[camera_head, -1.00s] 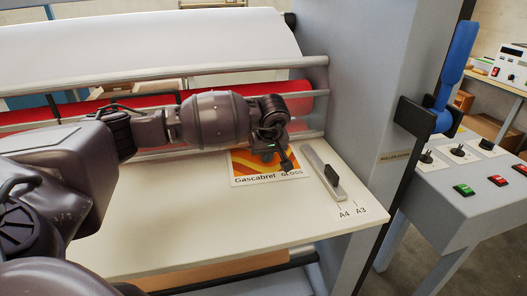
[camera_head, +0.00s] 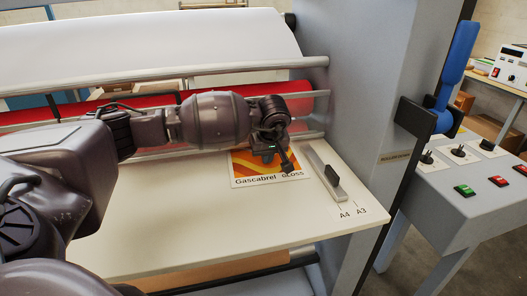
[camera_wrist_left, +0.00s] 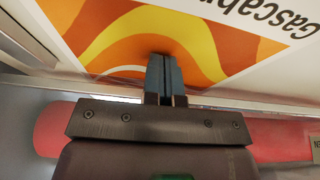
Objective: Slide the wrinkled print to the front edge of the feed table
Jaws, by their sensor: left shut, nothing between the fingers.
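Wrinkles cannot be made out. My left gripper (camera_head: 288,170) points down over the print's right part. In the left wrist view its fingers (camera_wrist_left: 165,72) are together with nothing between them, the tips at the print's surface; I cannot tell whether they touch it. My right gripper is not in view.
A metal guide with a black knob (camera_head: 332,175) sits just right of the print, by the A4 and A3 marks. The red roller (camera_head: 300,100) runs behind the table. The grey side housing (camera_head: 360,80) stands at the right. The table's front part is clear.

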